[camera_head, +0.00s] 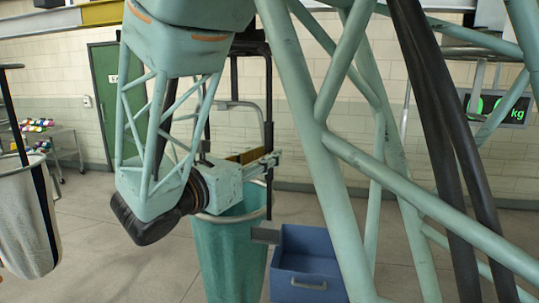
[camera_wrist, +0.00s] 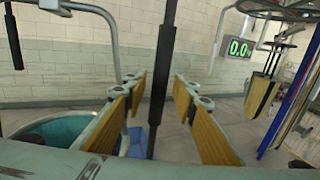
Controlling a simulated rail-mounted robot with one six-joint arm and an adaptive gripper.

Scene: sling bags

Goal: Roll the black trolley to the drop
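The black trolley (camera_head: 250,46) is at the top in the head view, partly behind my arm. Black hanger bars run down from it to a teal bag (camera_head: 230,255) with a metal rim. My gripper (camera_head: 268,158) is just above the bag, by the right hanger bar (camera_head: 268,110). In the wrist view that bar (camera_wrist: 160,85) stands between the two wood-padded fingers of my gripper (camera_wrist: 160,92), with gaps on both sides. The fingers are open. The bag's rim (camera_wrist: 60,125) shows at lower left there. I cannot tell where the drop is.
A blue bin (camera_head: 308,270) stands right of the teal bag. A white bag (camera_head: 25,225) hangs at far left, near a wheeled rack (camera_head: 62,150). A scale display (camera_wrist: 239,47) is on the wall. A blue post (camera_wrist: 290,100) stands at right. Floor is clear at centre left.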

